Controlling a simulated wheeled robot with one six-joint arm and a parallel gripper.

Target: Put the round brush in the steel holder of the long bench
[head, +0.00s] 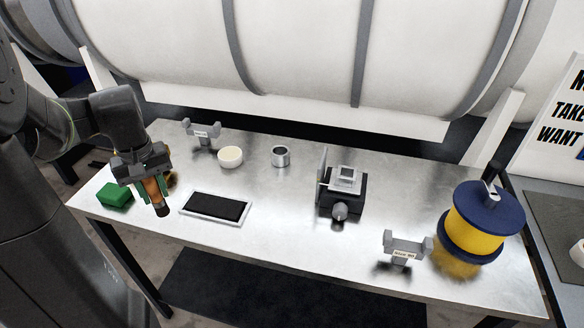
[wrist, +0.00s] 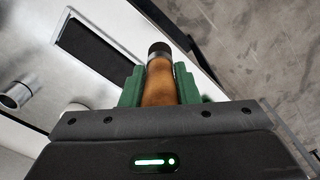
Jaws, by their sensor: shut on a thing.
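The round brush (head: 156,193) shows a tan-brown handle with a dark end pointing down toward the front. My gripper (head: 150,186) is shut on it, with green fingers on both sides of the handle, over the left part of the long bench (head: 290,226). The wrist view also shows the brush (wrist: 160,82) between the fingers; its rear part is hidden by the gripper. The steel holder (head: 280,156), a small round open cup, stands upright near the back middle of the bench, to the right of my gripper. It also shows at the left in the wrist view (wrist: 16,94).
A black-topped tray (head: 185,208) and cream bowl (head: 230,157) lie between gripper and holder. A green block (head: 115,195) is at left. Grey brackets (head: 203,133) (head: 405,250), a black device (head: 343,193) and a yellow spool (head: 478,228) also stand on the bench.

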